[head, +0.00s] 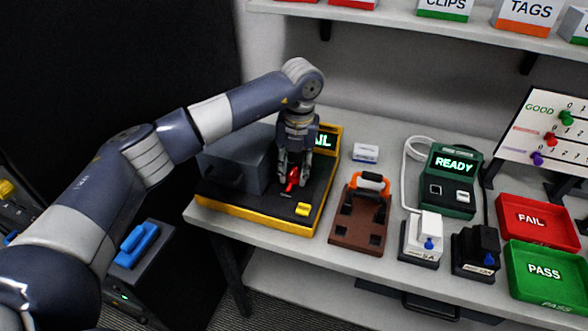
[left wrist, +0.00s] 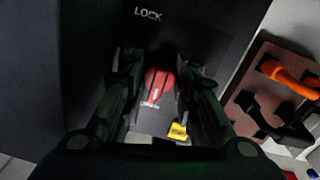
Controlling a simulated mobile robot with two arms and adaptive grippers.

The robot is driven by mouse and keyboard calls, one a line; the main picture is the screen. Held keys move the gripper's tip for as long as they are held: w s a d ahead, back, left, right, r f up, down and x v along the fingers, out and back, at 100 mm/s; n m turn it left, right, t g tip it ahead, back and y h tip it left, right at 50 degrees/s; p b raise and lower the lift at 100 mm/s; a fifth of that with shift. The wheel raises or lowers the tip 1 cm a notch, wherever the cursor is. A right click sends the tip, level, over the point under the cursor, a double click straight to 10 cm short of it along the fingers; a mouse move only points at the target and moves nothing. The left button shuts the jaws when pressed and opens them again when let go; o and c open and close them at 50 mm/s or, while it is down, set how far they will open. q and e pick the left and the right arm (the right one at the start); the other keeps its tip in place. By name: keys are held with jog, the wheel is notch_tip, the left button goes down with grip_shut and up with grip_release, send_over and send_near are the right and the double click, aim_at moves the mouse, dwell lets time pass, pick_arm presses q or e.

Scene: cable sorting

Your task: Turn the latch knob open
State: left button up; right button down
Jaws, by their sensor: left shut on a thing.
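The red latch knob (head: 292,180) stands on the dark top of the yellow-edged test fixture (head: 262,222). In the left wrist view the knob (left wrist: 158,86) sits between my fingers, below the printed word LOCK (left wrist: 148,14). My left gripper (head: 291,178) points down from above and is shut on the knob. The fingers hide part of the knob, and I cannot tell its exact turn angle. My right gripper is not in view.
A dark grey box-shaped cover (head: 236,158) stands left of the knob. A yellow button (head: 303,209) is at the fixture's front right. A brown block with an orange handle (head: 360,215) stands to the right. Red FAIL (head: 535,222) and green PASS (head: 545,270) trays lie far right.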

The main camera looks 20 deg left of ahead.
aim_at(297, 174)
pick_arm(q)
jog(key=o, duration=1.1)
jog(key=shift+c, duration=0.2)
notch_tip(297, 174, up, 12)
jog(key=shift+d, duration=0.4)
jog(key=shift+f, duration=0.1)
